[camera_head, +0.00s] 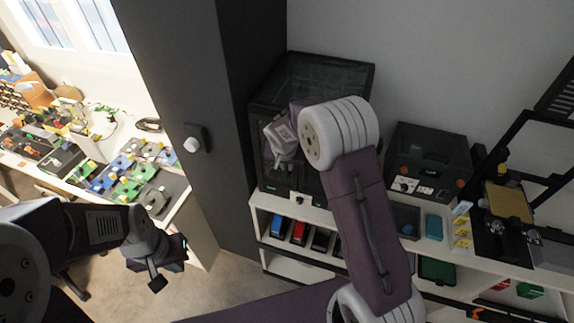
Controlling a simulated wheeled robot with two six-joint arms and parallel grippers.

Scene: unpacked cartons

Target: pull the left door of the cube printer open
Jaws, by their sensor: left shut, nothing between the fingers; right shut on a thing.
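The cube printer (325,72) is a black box with a dark, see-through top, standing on the white shelf unit beside a tall dark cabinet. My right gripper (278,160) is at the left part of the printer's front, shut on what looks like the edge or handle of the left door. The fingertips and the hold are small and dark. My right arm covers much of the printer's front, so the right door is mostly hidden and I cannot tell how far the left door stands open. My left gripper (157,275) is shut and empty, low at the left, away from the printer.
The tall dark cabinet (190,90) with a white knob stands left of the printer. A second black machine (430,155) and an open-frame printer (510,200) stand to its right. A cluttered workbench (182,205) is at the left. Some floor is clear below.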

